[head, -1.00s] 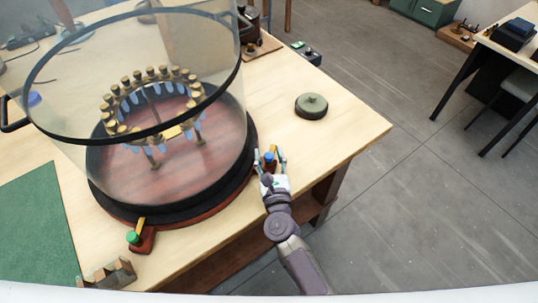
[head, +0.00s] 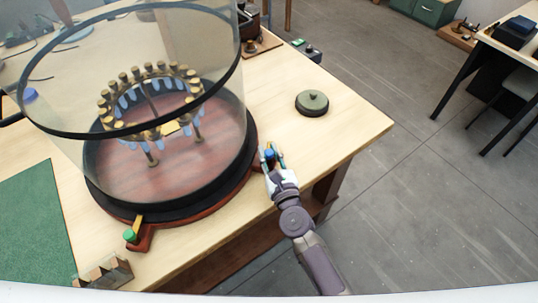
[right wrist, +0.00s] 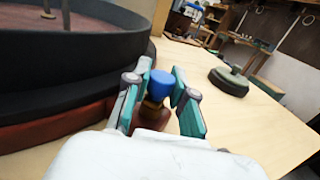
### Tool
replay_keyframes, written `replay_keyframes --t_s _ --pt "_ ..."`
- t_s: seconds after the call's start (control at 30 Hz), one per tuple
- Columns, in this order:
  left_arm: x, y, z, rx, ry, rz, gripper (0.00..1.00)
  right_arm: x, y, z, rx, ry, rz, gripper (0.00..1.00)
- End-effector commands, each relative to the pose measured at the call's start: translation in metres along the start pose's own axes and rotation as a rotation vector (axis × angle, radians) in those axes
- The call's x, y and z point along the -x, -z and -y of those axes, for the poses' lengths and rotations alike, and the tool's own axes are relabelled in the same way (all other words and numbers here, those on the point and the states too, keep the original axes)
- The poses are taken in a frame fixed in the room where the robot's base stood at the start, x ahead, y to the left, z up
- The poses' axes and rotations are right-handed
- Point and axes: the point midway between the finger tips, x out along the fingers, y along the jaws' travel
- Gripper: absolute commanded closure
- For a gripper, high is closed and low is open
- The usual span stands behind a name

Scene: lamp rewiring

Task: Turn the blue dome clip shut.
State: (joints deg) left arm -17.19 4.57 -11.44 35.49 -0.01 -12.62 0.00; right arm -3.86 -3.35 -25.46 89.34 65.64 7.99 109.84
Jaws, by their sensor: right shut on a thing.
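The clear dome (head: 215,110) with a black rim stands on a round black and red-brown base (head: 205,205). The blue clip (head: 269,154) sits at the right side of this base. Its blue knob (right wrist: 160,82) shows in the right wrist view between my fingers, above a brass-coloured part and a brown block. My right gripper (head: 273,153) is shut on the blue clip, with one teal finger on each side of the knob. The clip's lever is mostly hidden by the fingers, so its angle is unclear. My left gripper is not in view.
A green-knobbed clip (head: 130,236) sits at the base's front left. A round dark-green lidded thing (head: 312,103) stands on the table to the right. A green mat (head: 35,225) and a notched block (head: 103,276) lie at left.

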Motion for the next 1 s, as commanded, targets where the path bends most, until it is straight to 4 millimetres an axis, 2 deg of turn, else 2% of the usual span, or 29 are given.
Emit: replay_keyframes --t_s 0.03,0.7,1.0 --pt "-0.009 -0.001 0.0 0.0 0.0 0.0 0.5 0.0 0.004 0.002 0.005 -0.038 0.003 1.0" --pt "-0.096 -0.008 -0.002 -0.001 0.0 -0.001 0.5 -0.001 0.006 0.001 0.005 -0.667 0.002 1.0" --pt "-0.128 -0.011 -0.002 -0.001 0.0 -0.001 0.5 -0.002 0.004 0.001 0.003 -0.95 0.002 1.0"
